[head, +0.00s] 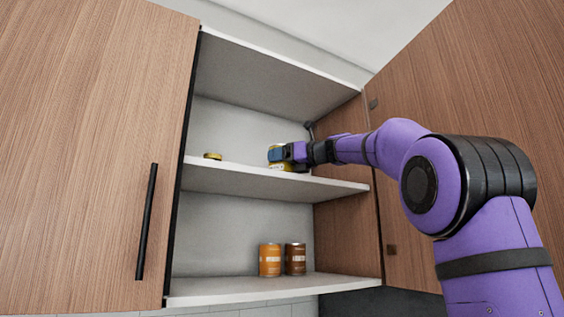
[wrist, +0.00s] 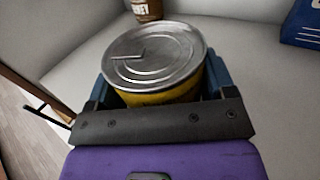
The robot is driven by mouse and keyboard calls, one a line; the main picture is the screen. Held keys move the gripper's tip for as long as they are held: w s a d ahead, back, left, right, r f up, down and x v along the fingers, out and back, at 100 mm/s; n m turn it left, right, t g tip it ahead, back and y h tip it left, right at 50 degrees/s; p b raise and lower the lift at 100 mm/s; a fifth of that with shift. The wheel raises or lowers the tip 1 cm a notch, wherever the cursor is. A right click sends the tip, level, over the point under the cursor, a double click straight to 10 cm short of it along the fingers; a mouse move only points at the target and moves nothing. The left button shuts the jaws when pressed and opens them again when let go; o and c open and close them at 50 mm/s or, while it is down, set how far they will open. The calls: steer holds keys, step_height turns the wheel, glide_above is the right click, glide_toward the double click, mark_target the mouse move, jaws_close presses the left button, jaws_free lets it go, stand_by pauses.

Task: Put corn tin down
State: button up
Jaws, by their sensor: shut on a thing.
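The corn tin has a yellow side and a silver ring-pull lid. It shows upright between my gripper's fingers in the wrist view (wrist: 152,58), with its lower part hidden by my gripper. In the head view the tin (head: 277,166) is at the middle shelf (head: 240,180) of the open cabinet, right of the shelf's centre. My gripper (head: 278,154) is shut on the tin, with blue fingers on both sides of it in the wrist view (wrist: 160,88). The tin's base is at or just above the shelf; I cannot tell whether it touches.
A low yellow item (head: 212,156) sits left on the middle shelf. An orange tin (head: 270,259) and a brown tin (head: 295,258) stand on the bottom shelf. The wrist view shows a brown container (wrist: 147,9) behind the corn tin and a blue box (wrist: 302,24). The right door (head: 420,95) stands open.

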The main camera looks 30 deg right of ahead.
steer(key=shift+f, duration=0.15)
steer(key=shift+f, duration=0.1)
steer(key=o, duration=1.2)
steer(key=shift+f, duration=0.1)
steer(key=shift+r, duration=0.2)
steer(key=v, duration=1.2)
